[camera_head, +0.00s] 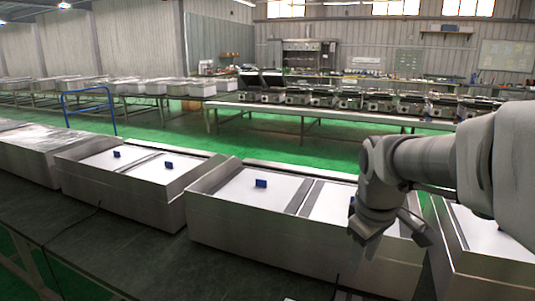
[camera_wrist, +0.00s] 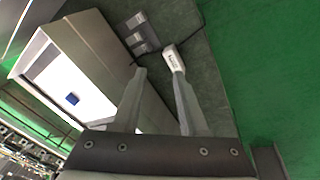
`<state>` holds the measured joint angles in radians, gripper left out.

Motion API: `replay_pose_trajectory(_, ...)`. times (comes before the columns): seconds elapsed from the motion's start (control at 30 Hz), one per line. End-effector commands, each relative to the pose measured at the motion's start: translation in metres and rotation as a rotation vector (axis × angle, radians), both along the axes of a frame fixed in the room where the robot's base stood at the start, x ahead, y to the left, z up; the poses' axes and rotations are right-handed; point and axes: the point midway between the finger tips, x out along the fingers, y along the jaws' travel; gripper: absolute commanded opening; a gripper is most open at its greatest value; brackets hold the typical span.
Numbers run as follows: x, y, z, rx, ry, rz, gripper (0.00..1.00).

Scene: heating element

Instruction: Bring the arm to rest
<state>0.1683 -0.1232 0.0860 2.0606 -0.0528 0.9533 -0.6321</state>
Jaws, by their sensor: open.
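My arm (camera_head: 430,165) reaches in from the right in the head view, bent down at the wrist over the front of the steel units. My gripper (camera_wrist: 159,73) shows in the wrist view with its two fingers spread apart and nothing held between them. A small white piece with dark print (camera_wrist: 174,58) shows just beyond the right fingertip, over the dark table top; I cannot tell whether they touch. In the head view the fingers are partly cut off or blend with the unit behind.
Steel units with white tops and blue handles stand in a row, including the middle one (camera_head: 235,192) and left one (camera_head: 120,165). Small grey blocks (camera_wrist: 142,35) lie on the dark table (camera_head: 130,255). A cable (camera_head: 72,228) lies on it. Green floor (camera_head: 170,133) is open behind.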

Motion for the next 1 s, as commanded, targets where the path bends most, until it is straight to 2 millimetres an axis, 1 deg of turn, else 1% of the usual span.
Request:
replay_pose_trajectory(0.03,-0.011,0.004,0.006,0.008,-0.023,-0.031,0.42)
replay_pose_trajectory(0.1,-0.026,0.009,0.011,0.024,-0.05,-0.082,0.42)
replay_pose_trajectory(0.37,-0.079,0.024,0.02,0.106,-0.146,-0.266,0.42)
replay_pose_trajectory(0.57,-0.117,0.034,0.017,0.191,-0.214,-0.402,0.42)
replay_pose_trajectory(0.73,-0.148,0.04,0.008,0.278,-0.264,-0.514,0.42)
replay_pose_trajectory(0.77,-0.15,0.041,0.014,0.287,-0.267,-0.528,0.42)
replay_pose_trajectory(0.8,-0.148,0.04,0.032,0.282,-0.263,-0.525,0.42)
replay_pose_trajectory(1.0,-0.147,0.04,0.073,0.279,-0.26,-0.523,0.42)
